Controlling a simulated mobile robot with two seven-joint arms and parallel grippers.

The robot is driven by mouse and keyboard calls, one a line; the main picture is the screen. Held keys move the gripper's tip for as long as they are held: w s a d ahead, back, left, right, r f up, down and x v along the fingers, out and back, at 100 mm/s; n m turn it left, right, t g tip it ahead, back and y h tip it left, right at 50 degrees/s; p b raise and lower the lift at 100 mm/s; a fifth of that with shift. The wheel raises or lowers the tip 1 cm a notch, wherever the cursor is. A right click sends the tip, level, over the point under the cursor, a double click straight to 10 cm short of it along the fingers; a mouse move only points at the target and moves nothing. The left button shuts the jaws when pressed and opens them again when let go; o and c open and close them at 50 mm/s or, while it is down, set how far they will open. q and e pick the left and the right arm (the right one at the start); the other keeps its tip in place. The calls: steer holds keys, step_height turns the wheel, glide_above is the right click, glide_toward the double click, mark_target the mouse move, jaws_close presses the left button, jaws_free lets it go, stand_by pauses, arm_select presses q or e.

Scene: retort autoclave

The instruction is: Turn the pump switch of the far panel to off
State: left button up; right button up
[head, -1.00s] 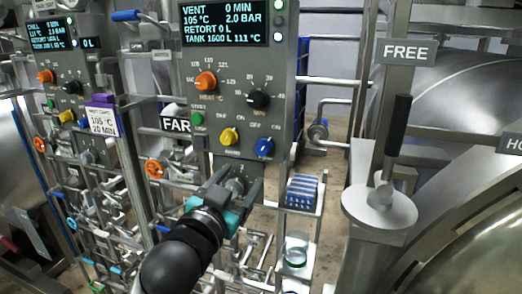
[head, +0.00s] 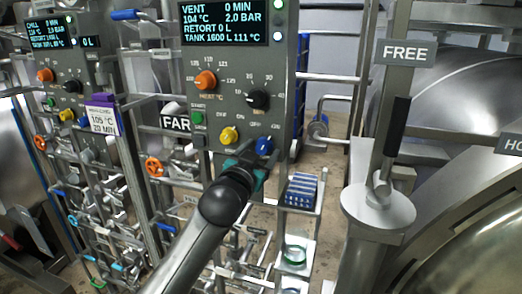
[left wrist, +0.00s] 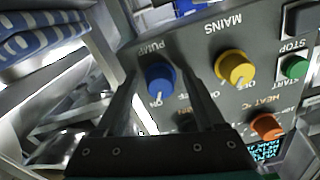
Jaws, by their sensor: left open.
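The panel (head: 240,100) beside the FAR sign (head: 175,123) carries a blue knob (head: 264,146) at its lower right. In the left wrist view this blue knob (left wrist: 161,80) is labelled PUMP, with the picture upside down. Its white pointer appears to lie toward the ON mark, with OFF beside it. My left gripper (head: 256,157) is at the knob from below. In the left wrist view its open fingers (left wrist: 165,68) stand on either side of the knob, with gaps visible; I see no contact. My right gripper is not in view.
A yellow MAINS knob (left wrist: 236,65) is close beside one finger. Green START button (head: 197,118), orange knob (head: 205,80) and black knob (head: 257,99) are higher up. A shelf with blue packs (head: 301,190) is right of the gripper. A FREE-labelled post with a black-handled lever (head: 394,138) stands further right.

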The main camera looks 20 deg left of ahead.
arm_select(q)
steer(key=shift+w, duration=0.15)
jaws_close()
stand_by(0.6)
